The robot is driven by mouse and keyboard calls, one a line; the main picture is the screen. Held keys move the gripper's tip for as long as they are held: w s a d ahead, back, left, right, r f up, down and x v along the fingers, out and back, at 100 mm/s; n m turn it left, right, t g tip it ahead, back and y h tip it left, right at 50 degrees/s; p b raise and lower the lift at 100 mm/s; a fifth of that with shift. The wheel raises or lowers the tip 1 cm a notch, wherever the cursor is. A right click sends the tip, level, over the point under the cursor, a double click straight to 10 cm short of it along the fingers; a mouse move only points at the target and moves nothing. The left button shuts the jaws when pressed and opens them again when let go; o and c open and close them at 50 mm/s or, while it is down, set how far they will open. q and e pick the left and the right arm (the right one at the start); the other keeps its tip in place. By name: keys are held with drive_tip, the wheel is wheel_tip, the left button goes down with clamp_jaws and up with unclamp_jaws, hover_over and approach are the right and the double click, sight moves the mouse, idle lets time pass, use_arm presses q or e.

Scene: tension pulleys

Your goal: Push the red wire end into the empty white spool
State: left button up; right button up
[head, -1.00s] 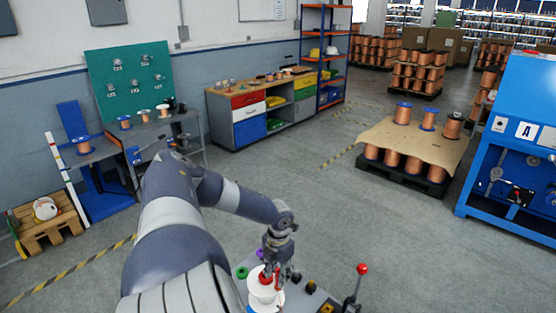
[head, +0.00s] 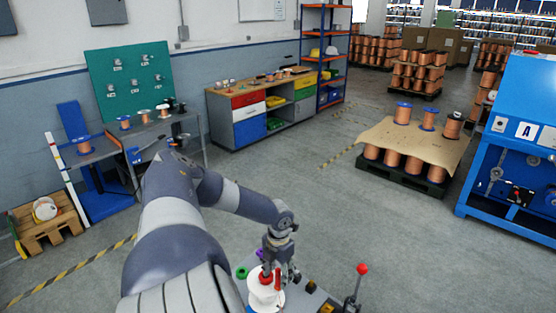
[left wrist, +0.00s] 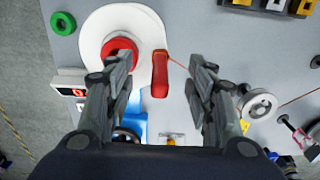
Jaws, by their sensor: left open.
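The red wire end (left wrist: 160,74) is a short, thick red piece with a thin red wire leading off to the right. In the left wrist view it lies between the open fingers of my left gripper (left wrist: 162,68), with gaps visible on both sides. The white spool (left wrist: 92,32) with a red hub stands just to its left, partly covered by the left finger. In the head view my left gripper (head: 280,272) hangs over the bench beside the white spool (head: 263,294). My right gripper does not show.
The grey bench panel (left wrist: 215,45) carries a green ring (left wrist: 63,23), a small pulley (left wrist: 258,104) at right and colored blocks (left wrist: 270,6) at the top. A red-knobbed lever (head: 361,269) stands to the right of the gripper in the head view.

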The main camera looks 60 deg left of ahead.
use_arm(q)
drive_tip(key=shift+r, duration=0.15)
drive_tip(key=shift+r, duration=3.4)
